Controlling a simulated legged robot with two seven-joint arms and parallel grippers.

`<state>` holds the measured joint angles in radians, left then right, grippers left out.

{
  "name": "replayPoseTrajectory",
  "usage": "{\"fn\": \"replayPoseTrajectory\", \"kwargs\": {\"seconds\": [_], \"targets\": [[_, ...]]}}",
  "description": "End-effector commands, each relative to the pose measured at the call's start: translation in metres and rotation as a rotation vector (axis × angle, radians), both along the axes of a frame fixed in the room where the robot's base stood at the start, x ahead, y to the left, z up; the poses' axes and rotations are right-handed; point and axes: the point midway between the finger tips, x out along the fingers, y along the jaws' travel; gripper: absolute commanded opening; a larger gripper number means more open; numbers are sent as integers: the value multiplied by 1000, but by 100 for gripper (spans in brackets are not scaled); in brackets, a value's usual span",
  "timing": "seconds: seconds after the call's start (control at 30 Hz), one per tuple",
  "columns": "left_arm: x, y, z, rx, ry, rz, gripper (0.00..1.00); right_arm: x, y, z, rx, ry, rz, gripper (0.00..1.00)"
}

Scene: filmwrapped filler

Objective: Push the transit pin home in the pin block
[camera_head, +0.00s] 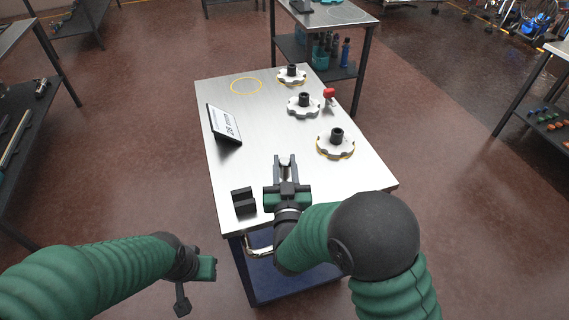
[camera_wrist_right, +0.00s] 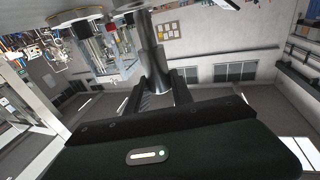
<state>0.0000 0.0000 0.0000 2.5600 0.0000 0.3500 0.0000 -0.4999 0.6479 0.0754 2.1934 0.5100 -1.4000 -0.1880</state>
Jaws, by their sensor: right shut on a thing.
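My right gripper (camera_head: 285,160) is over the near part of the metal table (camera_head: 240,160), pointing to the far side. Its jaws are shut on a pale grey metal cylinder, which shows between the fingers in the right wrist view (camera_wrist_right: 155,62). A small red-topped piece (camera_head: 329,94) stands near the table's right edge, apart from the gripper. I cannot tell whether it is the transit pin in its block. A black stepped block (camera_head: 243,200) sits at the near left corner, left of the right gripper. My left gripper (camera_head: 195,285) is off the table at lower left, its jaw opening unclear.
Three white lobed discs with black hubs, (camera_head: 336,144), (camera_head: 303,104) and (camera_head: 291,75), stand along the right side. A tilted display (camera_head: 224,124) stands at the left edge. A yellow ring (camera_head: 246,86) marks the far left. The table's middle is clear.

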Motion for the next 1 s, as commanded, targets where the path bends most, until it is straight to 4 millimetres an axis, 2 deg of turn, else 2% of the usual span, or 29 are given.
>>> {"fn": "replayPoseTrajectory", "kwargs": {"seconds": [0.47,0.5,0.67,0.7,1.0], "targets": [[0,0,-12,0,0,0,36,0,0,-13,0,-1,0,0],[0,0,-12,0,0,0,36,0,0,-13,0,-1,0,29],[0,0,-11,0,0,0,36,0,0,-13,0,1,0,50],[0,0,-11,0,0,0,36,0,0,-13,0,1,0,53],[0,0,-12,0,0,0,36,0,0,-14,-1,3,1,53]]}}
